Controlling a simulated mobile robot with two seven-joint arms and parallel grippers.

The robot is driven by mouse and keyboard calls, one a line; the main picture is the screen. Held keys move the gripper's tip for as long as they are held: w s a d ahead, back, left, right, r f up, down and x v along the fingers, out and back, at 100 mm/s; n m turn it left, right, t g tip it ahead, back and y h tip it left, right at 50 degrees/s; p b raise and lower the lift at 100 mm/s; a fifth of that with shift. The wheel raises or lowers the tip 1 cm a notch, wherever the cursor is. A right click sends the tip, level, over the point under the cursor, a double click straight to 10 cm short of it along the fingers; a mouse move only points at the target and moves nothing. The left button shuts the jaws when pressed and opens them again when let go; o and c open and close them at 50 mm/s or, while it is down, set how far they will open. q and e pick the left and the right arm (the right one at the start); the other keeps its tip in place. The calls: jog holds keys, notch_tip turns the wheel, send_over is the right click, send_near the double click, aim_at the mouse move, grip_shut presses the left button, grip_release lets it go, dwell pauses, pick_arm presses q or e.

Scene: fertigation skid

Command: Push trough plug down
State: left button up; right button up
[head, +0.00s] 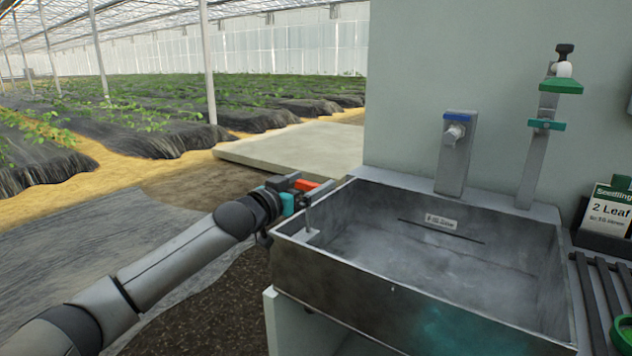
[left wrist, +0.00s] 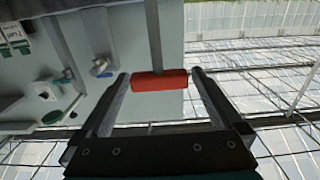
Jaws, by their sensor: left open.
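The trough plug has a red-orange handle (head: 306,185) on a thin upright rod that goes down into the left corner of the metal trough (head: 330,278). The handle stands at about the height of the trough's back rim. My left gripper (head: 297,193) is at the handle, at the trough's left end. In the left wrist view the red handle (left wrist: 160,80) lies crosswise between the two spread fingers, near their tips. A gap shows at the left finger; whether the right finger touches it I cannot tell. My right gripper is not in view.
A tap with a blue top (head: 455,140) and a taller green-handled fitting (head: 545,125) stand behind the trough. A seedling card (head: 608,212) and a dark slatted rack (head: 600,300) are at the right.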

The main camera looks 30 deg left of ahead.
pick_arm(q)
jog(key=shift+w+d, duration=0.15)
jog(key=shift+w, duration=1.25)
grip_shut()
